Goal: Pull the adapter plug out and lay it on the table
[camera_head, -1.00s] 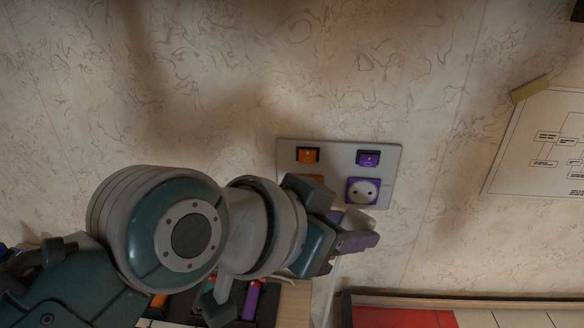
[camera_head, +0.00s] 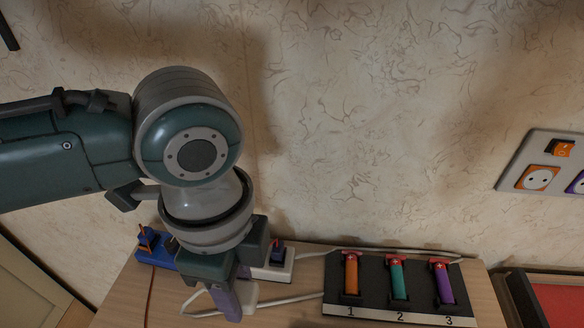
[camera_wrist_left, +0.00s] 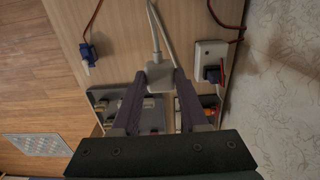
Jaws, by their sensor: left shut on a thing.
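My left gripper (camera_head: 236,292) points down over the wooden table (camera_head: 183,304). Its purple fingers are shut on the white adapter plug (camera_head: 244,294), which also shows between the fingertips in the left wrist view (camera_wrist_left: 158,76). A white cable runs from the plug. I cannot tell whether the plug touches the tabletop. The wall plate (camera_head: 517,172) is at the right edge of the head view. Its orange socket (camera_head: 537,178) is empty; its purple socket (camera_head: 576,184) is partly cut off. My right gripper is not in view.
A black holder (camera_head: 376,290) with three coloured batteries, marked 1 to 3, stands to the right of the gripper. A blue switch block (camera_head: 157,257) and a white switch block (camera_head: 284,268) lie behind it. The table's left part is clear.

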